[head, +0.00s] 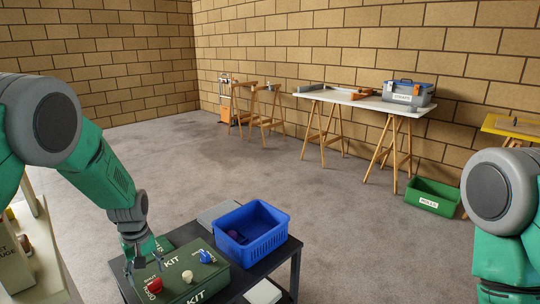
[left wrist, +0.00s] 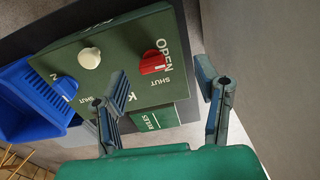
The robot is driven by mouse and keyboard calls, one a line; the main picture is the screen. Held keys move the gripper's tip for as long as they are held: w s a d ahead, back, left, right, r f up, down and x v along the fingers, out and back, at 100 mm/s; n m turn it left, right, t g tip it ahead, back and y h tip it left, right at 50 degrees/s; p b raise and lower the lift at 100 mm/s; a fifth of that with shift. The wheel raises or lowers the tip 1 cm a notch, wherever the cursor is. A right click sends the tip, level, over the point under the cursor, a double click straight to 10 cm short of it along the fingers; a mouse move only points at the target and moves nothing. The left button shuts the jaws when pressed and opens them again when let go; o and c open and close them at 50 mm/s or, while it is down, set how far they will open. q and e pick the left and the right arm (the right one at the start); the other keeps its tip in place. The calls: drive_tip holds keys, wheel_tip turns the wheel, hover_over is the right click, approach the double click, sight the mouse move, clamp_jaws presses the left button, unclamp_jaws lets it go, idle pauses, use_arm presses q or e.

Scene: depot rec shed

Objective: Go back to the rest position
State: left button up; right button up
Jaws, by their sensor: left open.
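My left gripper (head: 142,270) is open and empty, pointing down over the left end of a green kit box (head: 181,266). In the left wrist view its two fingers (left wrist: 161,78) are spread, with the box (left wrist: 120,50) beyond them. A red knob (head: 154,285) on the box lies close to the fingers; it shows between the fingertips in the left wrist view (left wrist: 152,62), apart from both. A cream knob (head: 187,276) and a blue knob (head: 206,256) also sit on the box. My right arm shows at the right edge; its gripper is out of frame.
The box stands on a dark table (head: 292,252) beside a blue basket (head: 262,241) holding a dark item. A white-topped trestle table (head: 350,98) with a toolbox (head: 408,92) stands by the wall. A green crate (head: 432,196) is on the floor. The middle floor is clear.

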use_arm(q)
drive_tip(key=s+d+f+m+p, duration=0.1)
drive_tip(key=s+d+f+m, duration=0.15)
drive_tip(key=s+f, duration=0.65)
drive_tip(key=s+d+r+m+p, duration=0.1)
drive_tip(key=s+d+m, duration=0.2)
drive_tip(key=s, duration=1)
drive_tip(key=s+d+r+m+p, duration=0.1)
drive_tip(key=s+d+m, duration=0.2)
drive_tip(key=s, duration=1.1)
drive_tip(key=shift+s+m+t, duration=0.2)
drive_tip(key=shift+m+t, duration=0.1)
drive_tip(key=shift+m, duration=0.35)
drive_tip(key=shift+w, duration=0.15)
